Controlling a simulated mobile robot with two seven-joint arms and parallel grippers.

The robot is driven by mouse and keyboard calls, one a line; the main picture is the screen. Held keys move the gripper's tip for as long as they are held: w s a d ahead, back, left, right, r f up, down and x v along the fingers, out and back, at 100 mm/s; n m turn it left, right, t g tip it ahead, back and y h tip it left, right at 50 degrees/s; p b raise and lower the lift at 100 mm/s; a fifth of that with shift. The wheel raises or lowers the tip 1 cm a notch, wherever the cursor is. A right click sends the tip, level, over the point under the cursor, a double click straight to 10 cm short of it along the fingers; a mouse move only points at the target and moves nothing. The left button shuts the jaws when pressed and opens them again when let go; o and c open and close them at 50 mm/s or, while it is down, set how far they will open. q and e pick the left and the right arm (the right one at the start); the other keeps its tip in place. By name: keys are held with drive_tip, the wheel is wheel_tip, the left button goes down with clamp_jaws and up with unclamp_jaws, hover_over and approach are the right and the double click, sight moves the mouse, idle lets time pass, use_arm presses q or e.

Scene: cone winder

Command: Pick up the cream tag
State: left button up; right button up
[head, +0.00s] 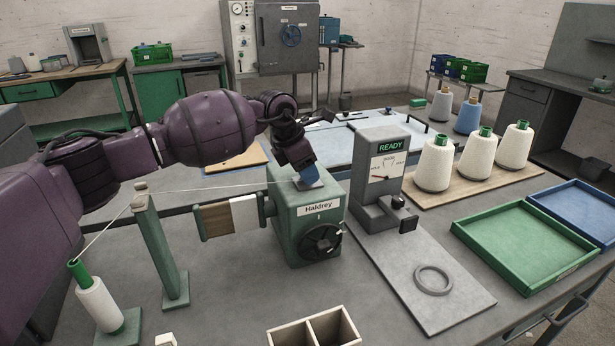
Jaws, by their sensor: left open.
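I cannot pick out the cream tag for certain. A small cream piece (165,340) at the bottom left is cut off by the picture's lower edge, and I cannot tell whether it is the tag. My left gripper (309,180) points down at the top of the green winder (300,222), beside a small blue and grey part. It is open, though its fingers show poorly, and I cannot tell whether it touches the winder. It is well apart from the cream piece. My right gripper is out of view.
A thread runs from a cone (99,303) past a green post (161,245) towards the winder. A gauge (380,165) stands right of it. A divided box (314,330) is in front. White cones (434,165) and an empty green tray (522,243) are at right.

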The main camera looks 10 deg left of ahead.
use_arm(q)
drive_tip(key=c, duration=0.6)
drive_tip(key=shift+c, duration=0.8)
wheel_tip(320, 180, up, 9)
drive_tip(key=shift+p, duration=0.3)
wheel_tip(320, 180, up, 14)
drive_tip(key=p, duration=0.2)
drive_tip(key=shift+r, duration=0.15)
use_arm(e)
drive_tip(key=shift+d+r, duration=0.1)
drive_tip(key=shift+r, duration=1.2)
